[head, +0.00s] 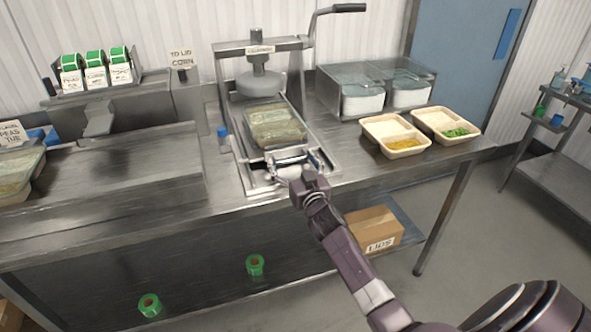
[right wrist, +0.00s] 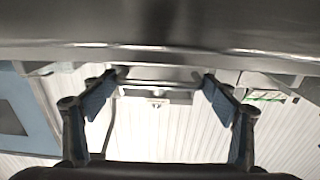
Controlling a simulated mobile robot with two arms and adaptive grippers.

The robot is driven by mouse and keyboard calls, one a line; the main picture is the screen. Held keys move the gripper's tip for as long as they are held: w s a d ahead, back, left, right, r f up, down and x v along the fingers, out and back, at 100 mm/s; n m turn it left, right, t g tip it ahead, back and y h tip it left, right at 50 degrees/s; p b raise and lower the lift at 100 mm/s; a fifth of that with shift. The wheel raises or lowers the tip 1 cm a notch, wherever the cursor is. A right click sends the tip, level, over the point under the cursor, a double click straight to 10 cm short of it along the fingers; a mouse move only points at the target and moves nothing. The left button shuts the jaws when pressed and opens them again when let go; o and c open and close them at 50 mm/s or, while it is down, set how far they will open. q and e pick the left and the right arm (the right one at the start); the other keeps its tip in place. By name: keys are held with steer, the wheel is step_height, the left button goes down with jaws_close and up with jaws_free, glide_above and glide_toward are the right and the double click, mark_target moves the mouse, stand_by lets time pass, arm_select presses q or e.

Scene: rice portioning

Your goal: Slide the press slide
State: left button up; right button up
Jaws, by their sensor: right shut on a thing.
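The press (head: 262,82) is a metal frame with a round plunger and a crank lever, standing on the steel bench. Its press slide (head: 290,158) is out at the front of the frame. A clear lidded container (head: 275,127) lies on the slide, in front of the plunger rather than squarely under it. My right gripper (head: 291,173) is shut on the slide's handle at the front end. In the right wrist view its two fingers (right wrist: 160,84) show, with a metal bar between them. My left gripper is not in view.
Two open trays, one with corn (head: 402,146) and one with peas (head: 457,131), stand right of the press. Clear lidded bins (head: 362,98) stand behind them. A blue-capped bottle (head: 223,140) stands close left of the slide. A lids box (head: 374,232) sits below the bench.

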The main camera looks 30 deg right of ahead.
steer(key=o, duration=1.7)
steer(key=v, duration=1.2)
steer(key=shift+f, duration=0.1)
